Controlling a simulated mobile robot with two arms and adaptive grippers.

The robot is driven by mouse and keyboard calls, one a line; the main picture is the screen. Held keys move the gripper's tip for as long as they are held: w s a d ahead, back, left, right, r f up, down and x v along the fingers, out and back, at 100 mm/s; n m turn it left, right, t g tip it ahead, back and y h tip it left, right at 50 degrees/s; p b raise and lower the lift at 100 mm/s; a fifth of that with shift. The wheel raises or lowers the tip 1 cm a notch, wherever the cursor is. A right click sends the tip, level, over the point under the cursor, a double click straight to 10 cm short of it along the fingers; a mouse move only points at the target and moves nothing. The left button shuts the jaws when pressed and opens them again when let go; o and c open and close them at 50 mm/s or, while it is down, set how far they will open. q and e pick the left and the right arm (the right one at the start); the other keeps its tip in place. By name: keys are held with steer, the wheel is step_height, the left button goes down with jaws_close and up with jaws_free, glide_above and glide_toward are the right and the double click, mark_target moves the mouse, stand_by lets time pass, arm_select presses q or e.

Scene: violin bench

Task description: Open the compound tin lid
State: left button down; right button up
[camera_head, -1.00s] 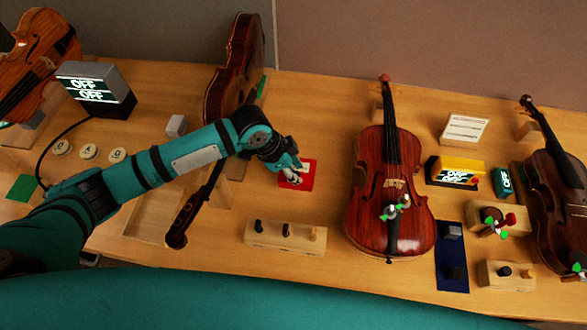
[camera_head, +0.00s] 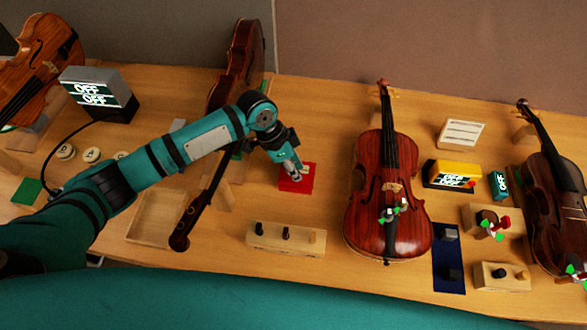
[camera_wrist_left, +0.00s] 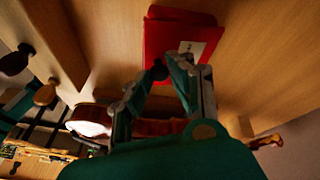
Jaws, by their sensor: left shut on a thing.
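The compound tin looks like a flat red square box (camera_head: 304,183) on the bench, just left of the middle violin in the head view. In the left wrist view the red tin (camera_wrist_left: 168,38) shows a pale label and a small dark knob (camera_wrist_left: 159,71) near its edge. My left gripper (camera_head: 297,171) reaches down over the tin. In the left wrist view its fingertips (camera_wrist_left: 163,75) close around the dark knob. The gripper covers part of the tin, and I cannot tell whether the lid is raised. My right gripper is not in view.
A wooden block with several pegs (camera_head: 286,239) stands in front of the tin. A violin (camera_head: 362,222) lies to the right. A shallow wooden tray (camera_head: 150,228) and a dark violin neck (camera_head: 188,222) lie left, below my arm. Bench behind the tin is clear.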

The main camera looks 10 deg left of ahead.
arm_select(q)
steer(key=shift+w+r+g, duration=0.35)
steer(key=shift+g, duration=0.05)
steer(key=shift+w+r+n+g, duration=0.2)
steer(key=shift+w+n+g, duration=0.15)
steer(key=shift+g, duration=0.35)
steer(key=shift+w+r+g+b, duration=0.2)
steer(key=shift+w+g+b, duration=0.4)
steer(key=shift+g+b, duration=0.35)
steer(key=shift+w+r+g+b, duration=0.25)
steer(key=shift+g+b, duration=0.1)
steer(key=shift+b, duration=0.15)
steer(key=c, duration=1.2)
jaws_free()
